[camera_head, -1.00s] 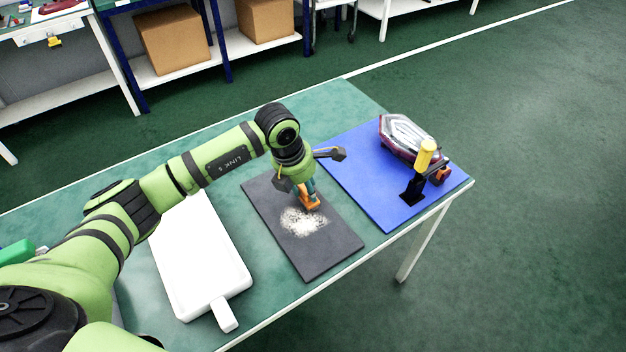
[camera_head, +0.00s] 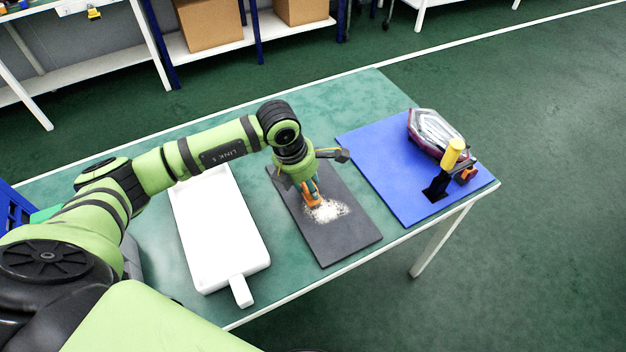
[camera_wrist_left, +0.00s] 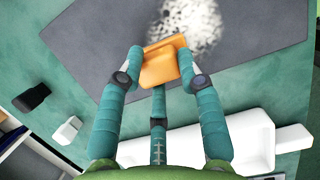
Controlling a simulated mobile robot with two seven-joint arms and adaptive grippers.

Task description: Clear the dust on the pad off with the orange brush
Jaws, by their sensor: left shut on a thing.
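The dark grey pad (camera_head: 340,243) lies on the green table with a white patch of dust (camera_head: 330,210) near its middle. The dust (camera_wrist_left: 190,28) also shows at the top of the left wrist view. My left gripper (camera_head: 308,192) is shut on the orange brush (camera_head: 313,200) over the pad, at the left edge of the dust. In the left wrist view the teal fingers clasp the orange brush (camera_wrist_left: 160,66), with the dust just beyond it. Whether the bristles touch the pad is hidden. My right gripper is not in view.
A white tray with a handle (camera_head: 222,232) lies left of the pad. A blue mat (camera_head: 385,180) to the right holds a tail lamp (camera_head: 436,133) and a yellow-handled tool (camera_head: 452,153). Bare table shows behind the pad. Shelves with cardboard boxes (camera_head: 207,25) stand beyond.

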